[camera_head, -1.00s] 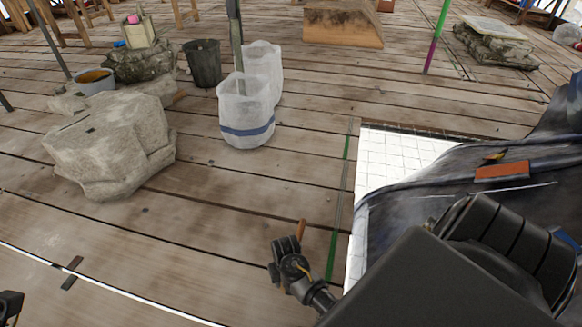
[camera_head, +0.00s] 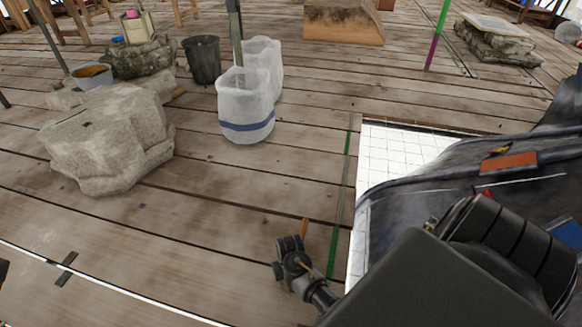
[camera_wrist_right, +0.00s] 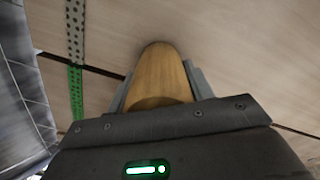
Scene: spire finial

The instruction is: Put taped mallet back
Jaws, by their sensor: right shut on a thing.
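My right gripper (camera_head: 290,256) is low over the plank floor, left of the green strip. It is shut on a wooden piece, likely the mallet's handle (camera_head: 304,229), whose orange-brown end sticks out past the fingers. In the right wrist view the rounded wooden end (camera_wrist_right: 162,75) sits between the fingers. I see no tape on it, and the mallet's head cannot be made out. A small dark part at the left edge of the head view (camera_head: 3,272) may be my left gripper; its fingers are not visible.
A dark cloth (camera_head: 400,215) with an orange block (camera_head: 509,162) lies at right, by a white tiled panel (camera_head: 395,150). A green strip (camera_head: 337,225) runs on the floor. A boulder (camera_head: 105,145), white bags (camera_head: 245,110) and a dark bucket (camera_head: 203,62) stand farther off. The middle planks are clear.

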